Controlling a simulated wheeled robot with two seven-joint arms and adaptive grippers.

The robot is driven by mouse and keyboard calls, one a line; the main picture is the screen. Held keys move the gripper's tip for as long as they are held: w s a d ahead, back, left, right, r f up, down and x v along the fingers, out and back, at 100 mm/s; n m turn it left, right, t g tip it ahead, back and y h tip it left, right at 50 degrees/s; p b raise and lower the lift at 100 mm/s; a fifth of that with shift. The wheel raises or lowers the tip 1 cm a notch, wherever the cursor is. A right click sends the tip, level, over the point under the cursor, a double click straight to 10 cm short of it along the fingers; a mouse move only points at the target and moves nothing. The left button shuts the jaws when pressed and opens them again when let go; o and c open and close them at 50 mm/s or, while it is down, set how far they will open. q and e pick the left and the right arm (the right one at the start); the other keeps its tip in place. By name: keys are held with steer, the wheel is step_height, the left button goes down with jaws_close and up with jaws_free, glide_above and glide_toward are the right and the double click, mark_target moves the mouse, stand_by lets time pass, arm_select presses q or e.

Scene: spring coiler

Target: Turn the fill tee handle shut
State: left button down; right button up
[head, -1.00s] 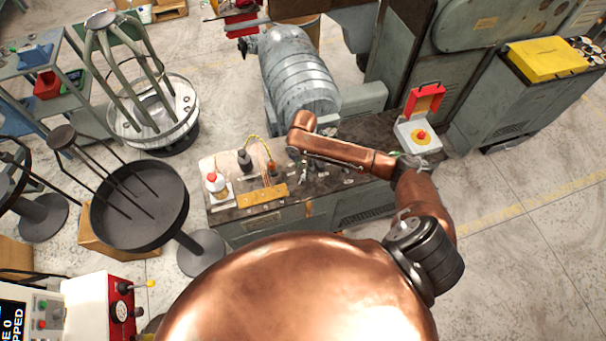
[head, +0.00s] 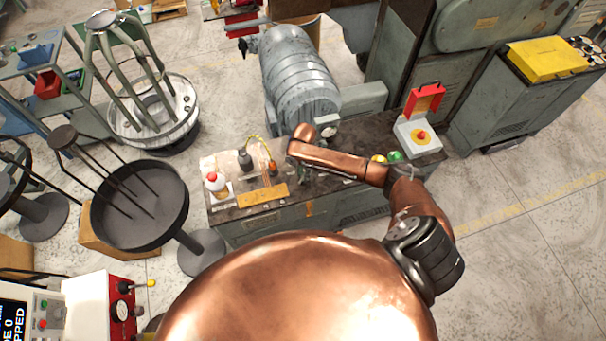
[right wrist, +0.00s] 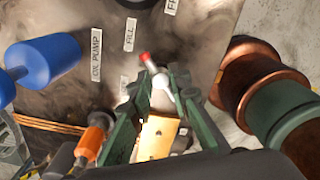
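The fill tee handle (right wrist: 160,76) shows in the right wrist view as a pale lever with a red tip, beside a label reading FILL (right wrist: 130,34). My right gripper (right wrist: 160,82) has its two green fingers apart, with the lever between the fingertips. The red tip lies just beyond them. I cannot tell whether either finger touches the lever. In the head view my right gripper (head: 304,176) is small and mostly under my copper forearm, over the bench, and the handle cannot be made out there. My left gripper is not in view.
In the right wrist view a blue handle (right wrist: 45,58) stands at left near the OIL PUMP label, and an orange fitting (right wrist: 92,140) at lower left. In the head view, the bench (head: 232,208) holds a red-capped bottle (head: 216,182) and a red-button box (head: 420,134).

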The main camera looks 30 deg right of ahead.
jaws_close()
steer(key=shift+n, duration=0.3)
steer(key=n+p, duration=0.1)
steer(key=n, duration=0.2)
steer(key=shift+r, duration=0.1)
steer(key=n, duration=0.4)
steer(key=shift+w, duration=0.1)
steer(key=n, duration=0.5)
steer(key=shift+n, duration=0.3)
steer(key=n+b, duration=0.1)
steer(key=n, duration=0.3)
steer(key=shift+a+n, duration=0.15)
steer(key=shift+n, duration=0.25)
steer(key=o, duration=0.5)
jaws_free()
